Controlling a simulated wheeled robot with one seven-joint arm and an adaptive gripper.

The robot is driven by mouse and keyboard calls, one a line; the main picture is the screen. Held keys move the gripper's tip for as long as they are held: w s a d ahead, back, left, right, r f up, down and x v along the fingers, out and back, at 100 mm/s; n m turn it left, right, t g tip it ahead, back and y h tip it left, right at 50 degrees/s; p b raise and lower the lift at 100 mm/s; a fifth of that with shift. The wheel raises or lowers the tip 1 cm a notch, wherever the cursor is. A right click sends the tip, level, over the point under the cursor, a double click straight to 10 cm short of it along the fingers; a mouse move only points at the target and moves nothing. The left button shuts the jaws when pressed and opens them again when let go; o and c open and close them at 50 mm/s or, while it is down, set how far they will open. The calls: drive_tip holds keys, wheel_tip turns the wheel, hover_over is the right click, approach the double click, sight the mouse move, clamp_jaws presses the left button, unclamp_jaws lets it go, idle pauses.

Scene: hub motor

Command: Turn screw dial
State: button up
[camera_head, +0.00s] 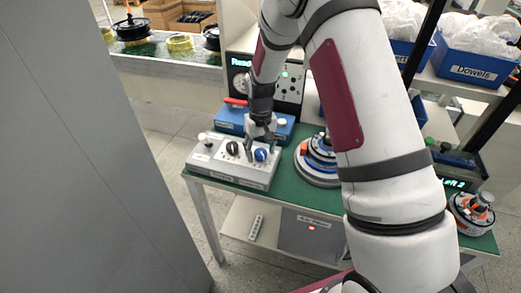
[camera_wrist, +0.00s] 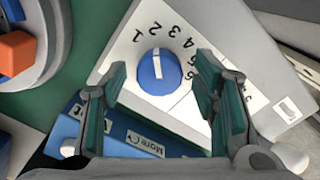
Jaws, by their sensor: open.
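A round blue dial (camera_wrist: 159,71) with a white pointer line sits on a white control panel (camera_wrist: 125,60) with printed numbers around it. The white line points toward the top of the wrist view, roughly at the number 2 or 3. My gripper (camera_wrist: 160,85) is open, its two green-padded fingers on either side of the dial, apart from it. In the head view the blue dial (camera_head: 261,154) is on the white box (camera_head: 235,160) on the green table, with my gripper (camera_head: 262,140) just above it. A black dial (camera_head: 232,148) is left of it.
A blue box (camera_head: 235,118) stands behind the white box. A round motor part (camera_head: 318,160) stands right of it on the green table (camera_head: 290,186). A grey panel (camera_head: 80,150) fills the left of the head view.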

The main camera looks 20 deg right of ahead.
sight(260, 152)
wheel_tip(260, 152, up, 12)
idle(0.6)
idle(1.2)
